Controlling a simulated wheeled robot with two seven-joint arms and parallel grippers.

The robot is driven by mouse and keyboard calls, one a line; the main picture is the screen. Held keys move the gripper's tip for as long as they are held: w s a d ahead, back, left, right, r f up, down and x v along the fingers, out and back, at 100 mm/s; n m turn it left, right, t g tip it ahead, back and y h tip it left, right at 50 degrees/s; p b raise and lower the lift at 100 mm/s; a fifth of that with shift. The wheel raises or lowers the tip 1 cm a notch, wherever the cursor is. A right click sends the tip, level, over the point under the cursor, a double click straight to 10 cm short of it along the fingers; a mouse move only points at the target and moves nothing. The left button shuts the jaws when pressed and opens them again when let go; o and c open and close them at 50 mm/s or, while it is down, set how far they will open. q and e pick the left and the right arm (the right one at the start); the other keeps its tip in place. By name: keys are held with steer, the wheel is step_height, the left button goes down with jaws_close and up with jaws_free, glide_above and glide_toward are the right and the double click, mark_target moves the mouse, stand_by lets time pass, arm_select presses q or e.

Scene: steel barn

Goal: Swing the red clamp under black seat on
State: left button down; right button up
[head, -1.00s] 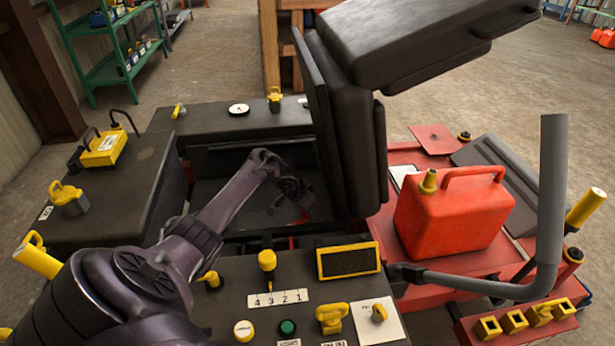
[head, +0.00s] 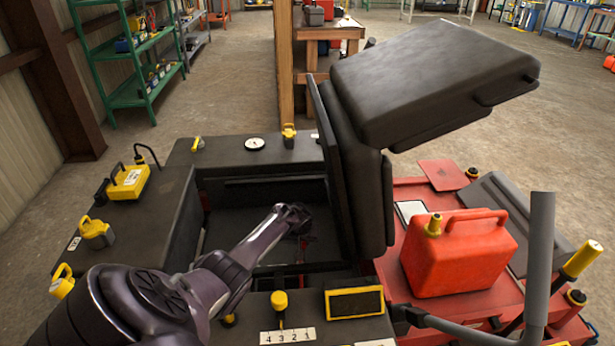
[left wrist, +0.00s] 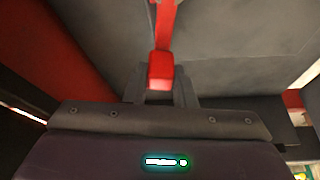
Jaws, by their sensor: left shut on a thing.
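The black seat (head: 430,85) is tipped up on the machine, its back upright beside the open bay. The red clamp (left wrist: 164,28) shows in the left wrist view as a red bar with a block at its near end. My left gripper (head: 302,230) reaches down into the bay, left of the seat back. In the left wrist view its fingers (left wrist: 165,88) are shut on the clamp's red end block. The clamp's far end is out of frame. My right gripper is not in view.
A red fuel can (head: 460,250) stands right of the seat, behind a grey bent lever (head: 538,260). Yellow knobs (head: 279,302) and a yellow-framed panel (head: 354,302) line the near console.

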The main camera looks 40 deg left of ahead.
arm_select(q)
steer(key=shift+s+a+n+g+y+p, duration=0.3)
steer(key=shift+s+a+n+p, duration=0.25)
steer(key=shift+n, duration=0.65)
steer(key=c, duration=1.2)
jaws_free()
steer(key=shift+s+d+r+p, duration=0.1)
steer(key=shift+r+p, duration=0.35)
steer(key=shift+r, duration=0.15)
steer(key=p+v, duration=0.3)
steer(key=v, duration=0.3)
steer(key=shift+d+r, duration=0.2)
steer(key=shift+s, duration=0.15)
